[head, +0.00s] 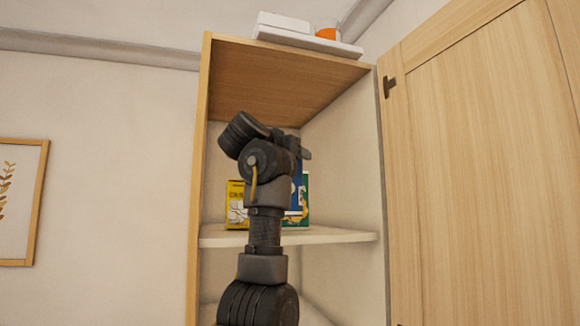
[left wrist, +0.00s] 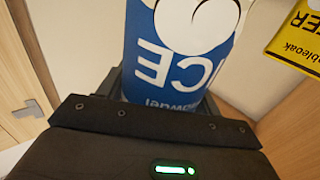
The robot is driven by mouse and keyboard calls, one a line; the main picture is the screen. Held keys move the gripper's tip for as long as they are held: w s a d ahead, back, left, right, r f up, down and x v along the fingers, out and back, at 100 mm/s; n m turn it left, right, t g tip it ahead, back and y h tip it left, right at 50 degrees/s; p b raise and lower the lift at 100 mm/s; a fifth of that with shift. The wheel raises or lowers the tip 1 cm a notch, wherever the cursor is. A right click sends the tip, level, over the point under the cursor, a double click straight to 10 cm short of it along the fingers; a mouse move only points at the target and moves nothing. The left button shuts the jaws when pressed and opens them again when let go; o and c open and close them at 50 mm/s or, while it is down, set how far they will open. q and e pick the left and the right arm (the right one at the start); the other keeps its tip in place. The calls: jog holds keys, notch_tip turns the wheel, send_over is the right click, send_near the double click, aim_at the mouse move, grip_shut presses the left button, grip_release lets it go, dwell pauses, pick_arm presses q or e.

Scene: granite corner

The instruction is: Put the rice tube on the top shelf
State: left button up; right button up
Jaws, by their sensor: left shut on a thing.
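The rice tube (left wrist: 178,70) is a blue cylinder with white lettering that appears upside down in the left wrist view. My left gripper (left wrist: 165,95) is shut on it. In the head view, my left gripper (head: 303,150) is inside the open cabinet, above the shelf board (head: 345,236). A blue strip of the rice tube (head: 297,192) shows behind my arm, which hides most of it. I cannot tell whether the tube's base touches the shelf. My right gripper is not in view.
A yellow box (head: 237,205) stands on the shelf left of my arm; it also shows in the left wrist view (left wrist: 298,35). A green package (head: 305,205) is on the right. The cabinet door (head: 480,170) is open at right. White items (head: 283,22) and an orange thing (head: 327,33) sit on top.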

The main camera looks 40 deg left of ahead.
pick_arm(q)
jog(key=f, duration=0.1)
jog(key=f+p, duration=0.2)
jog(key=f, duration=0.1)
jog(key=shift+w+a, duration=0.2)
jog(key=shift+a, duration=0.05)
jog(key=shift+r, duration=0.1)
jog(key=shift+s+d, duration=0.1)
jog(key=o, duration=1.7)
jog(key=shift+f, duration=0.2)
jog(key=shift+r, duration=0.1)
